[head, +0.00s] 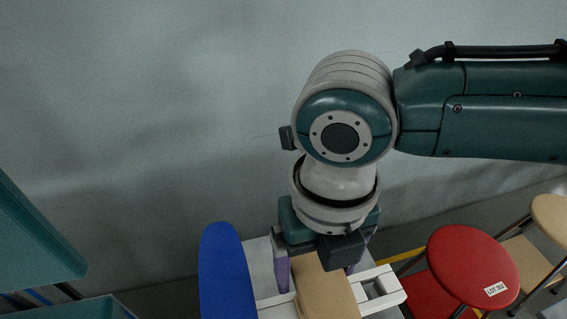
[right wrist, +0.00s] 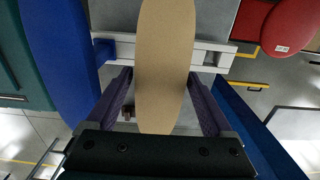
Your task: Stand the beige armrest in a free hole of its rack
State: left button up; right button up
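The beige armrest (head: 325,292) is a long flat pad, seen from above between the fingers of my right gripper (head: 316,279). It crosses over the pale rack (head: 386,283) in both views; its lower end and any hole under it are hidden. In the right wrist view the purple fingers stand on both sides of the beige armrest (right wrist: 165,60), with a narrow gap at the left; contact at the right is unclear. A square hole shows in the rack right of the armrest. My left gripper is not in view.
A blue armrest (head: 224,272) is at the rack's left end, close to my right gripper. A red round stool seat (head: 470,270) and a beige one (head: 552,218) stand to the right. A teal bin (head: 35,240) is at the left edge. A grey wall is behind.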

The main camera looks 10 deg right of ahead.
jog(key=shift+o, duration=0.7)
jog(key=shift+r, duration=0.35)
notch_tip(320, 180, up, 9)
jog(key=shift+f+p, duration=0.2)
jog(key=shift+p, duration=0.35)
jog(key=shift+r, duration=0.35)
